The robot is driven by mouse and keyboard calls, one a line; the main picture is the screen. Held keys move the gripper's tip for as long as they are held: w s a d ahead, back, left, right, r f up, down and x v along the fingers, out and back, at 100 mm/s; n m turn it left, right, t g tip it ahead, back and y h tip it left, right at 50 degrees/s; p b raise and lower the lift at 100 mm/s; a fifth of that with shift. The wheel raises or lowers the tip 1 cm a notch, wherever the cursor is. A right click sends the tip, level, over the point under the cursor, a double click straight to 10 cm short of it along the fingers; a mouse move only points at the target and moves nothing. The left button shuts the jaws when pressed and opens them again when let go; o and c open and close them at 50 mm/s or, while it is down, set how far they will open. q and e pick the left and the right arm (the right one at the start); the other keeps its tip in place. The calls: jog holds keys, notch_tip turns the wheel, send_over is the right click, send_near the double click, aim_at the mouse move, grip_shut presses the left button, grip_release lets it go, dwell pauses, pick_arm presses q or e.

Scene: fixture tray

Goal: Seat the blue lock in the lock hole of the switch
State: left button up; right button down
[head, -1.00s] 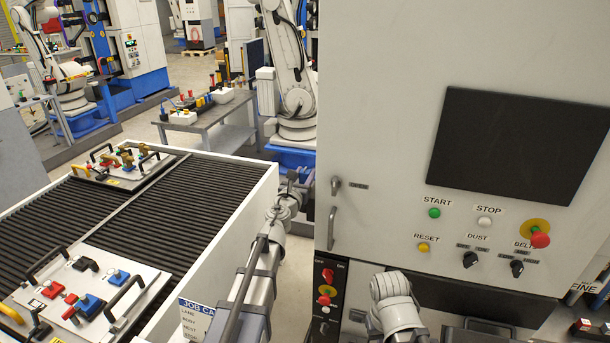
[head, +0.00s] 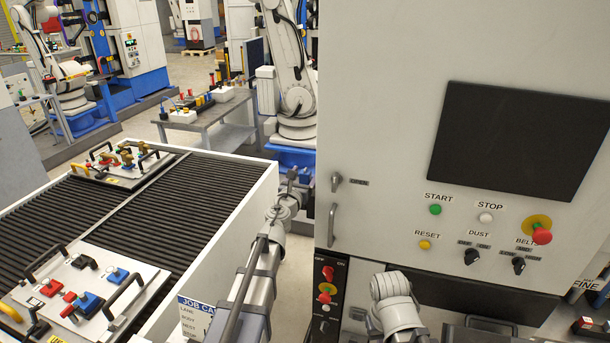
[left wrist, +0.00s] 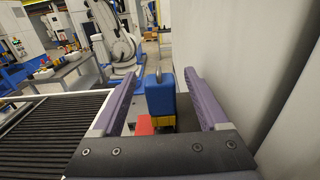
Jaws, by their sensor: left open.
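The blue lock (left wrist: 160,97), with a metal shackle at its top, stands upright in the left wrist view. My left gripper (left wrist: 157,78) is open, its purple fingers to either side of the lock with visible gaps. A yellow part shows just below the lock; I cannot tell what holds it. In the head view my left gripper (head: 291,187) is small beyond the white conveyor's side, and the lock cannot be made out there.
A red block (left wrist: 144,125) is left of the lock. The tall cabinet (head: 400,60) closes off the right side. The ribbed conveyor (head: 190,200) on the left carries a near fixture tray (head: 130,268) and a far one. A grey table (head: 215,120) stands behind.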

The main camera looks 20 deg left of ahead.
pick_arm(q)
jog(key=s, duration=0.8)
jog(key=shift+a, duration=0.15)
jog(key=shift+w, duration=0.1)
jog(key=s+d+f+n+g+y+b, duration=0.1)
jog(key=s+f+n+g+y+b, duration=0.25)
jog(key=f+n, duration=0.7)
jog(key=s+d+f+n+g+y+b, duration=0.25)
jog(key=s+f+n+g, duration=0.4)
jog(key=n, duration=0.65)
jog(key=s+d+f+n+g+h+b, duration=0.1)
jog(key=s+d+f+n+g, duration=0.3)
jog(key=s, duration=0.5)
jog(key=s+d+f+n+g+h+b, duration=0.2)
jog(key=s+d+f+n+g+h, duration=0.1)
jog(key=s+d+f, duration=0.6)
jog(key=shift+s+d+f+n+g, duration=0.15)
jog(key=shift+d+f+n+g, duration=0.15)
jog(key=shift+f+n+g, duration=0.55)
